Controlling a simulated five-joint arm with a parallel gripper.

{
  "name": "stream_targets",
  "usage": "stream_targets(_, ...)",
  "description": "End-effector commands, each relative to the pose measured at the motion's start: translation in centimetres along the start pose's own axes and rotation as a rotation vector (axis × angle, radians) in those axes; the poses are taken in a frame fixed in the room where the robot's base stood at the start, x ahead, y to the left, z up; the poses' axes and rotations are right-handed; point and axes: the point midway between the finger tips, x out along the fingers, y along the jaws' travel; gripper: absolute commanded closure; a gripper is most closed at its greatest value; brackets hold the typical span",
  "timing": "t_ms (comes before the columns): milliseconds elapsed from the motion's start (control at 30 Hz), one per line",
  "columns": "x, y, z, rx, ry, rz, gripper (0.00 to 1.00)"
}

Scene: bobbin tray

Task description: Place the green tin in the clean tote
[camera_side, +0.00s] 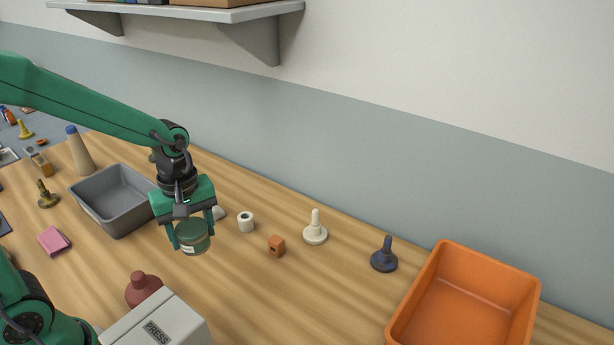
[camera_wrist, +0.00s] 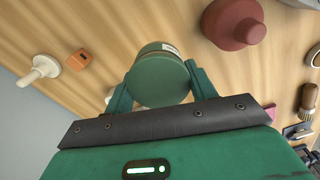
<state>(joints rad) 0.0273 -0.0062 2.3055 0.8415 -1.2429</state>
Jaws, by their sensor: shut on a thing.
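The green tin (camera_side: 194,237) is a short round tin with a pale label. My gripper (camera_side: 191,241) is shut on it, with one finger on each side, and it appears to be held above the table. In the wrist view the tin (camera_wrist: 158,80) sits between my fingers with its flat green end toward the camera. Two totes show: a grey one (camera_side: 112,235) left of my gripper and an orange one (camera_side: 390,335) at the far right. Both look empty, and I see no mark telling which is the clean tote.
Right of my gripper stand a white roll (camera_side: 246,222), an orange block (camera_side: 277,246), a white peg (camera_side: 315,234) and a dark blue peg (camera_side: 384,260). A red-brown bottle (camera_side: 143,288) and a PRESS box (camera_side: 158,325) are in front. A shelf (camera_side: 250,12) hangs above.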

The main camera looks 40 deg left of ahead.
Motion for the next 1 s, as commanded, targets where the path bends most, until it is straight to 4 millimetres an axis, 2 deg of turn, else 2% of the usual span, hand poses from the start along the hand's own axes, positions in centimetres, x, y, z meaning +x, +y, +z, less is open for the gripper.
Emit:
stream_targets(33,-0.1,0.3,-1.3,-0.061,0.000,0.000,0.70)
stream_targets(233,-0.4,1.1,-6.3,-0.305,0.000,0.000,0.70)
stream_targets(467,-0.6,0.8,-12.4,-0.587,0.000,-0.001,0.70)
stream_targets(800,-0.6,-1.8,-21.7,-1.000,0.000,0.000,0.70)
stream_targets(1000,-0.4,-4.0,-25.8,-1.190,0.000,-0.001,0.70)
